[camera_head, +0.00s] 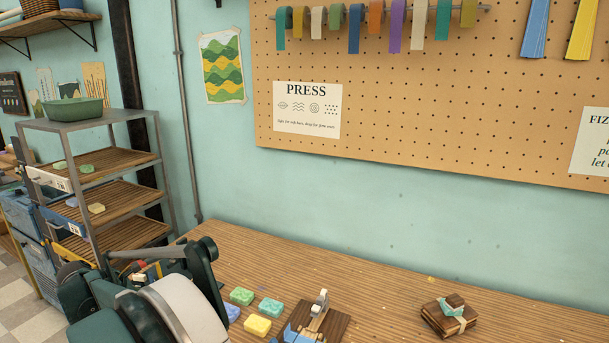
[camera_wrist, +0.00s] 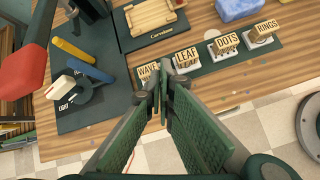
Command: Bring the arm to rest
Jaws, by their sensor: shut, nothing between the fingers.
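My gripper (camera_wrist: 163,92) shows in the wrist view, its two dark green fingers shut with the tips together and nothing between them. The fingertips appear over the front edge of a wooden bench (camera_wrist: 120,140), just in front of the wave stamp (camera_wrist: 148,73). I cannot tell the exact height above the bench. In the head view my arm (camera_head: 150,300) is folded at the lower left, beside the bench; the gripper's fingertips cannot be made out there.
The leaf (camera_wrist: 186,57), dots (camera_wrist: 228,45) and rings (camera_wrist: 264,33) stamps stand in a row. A wooden tray (camera_wrist: 150,15) lies behind. A yellow soap (camera_head: 257,325) and other soaps lie near my arm. A shelf rack (camera_head: 90,124) stands left. The bench's back middle is clear.

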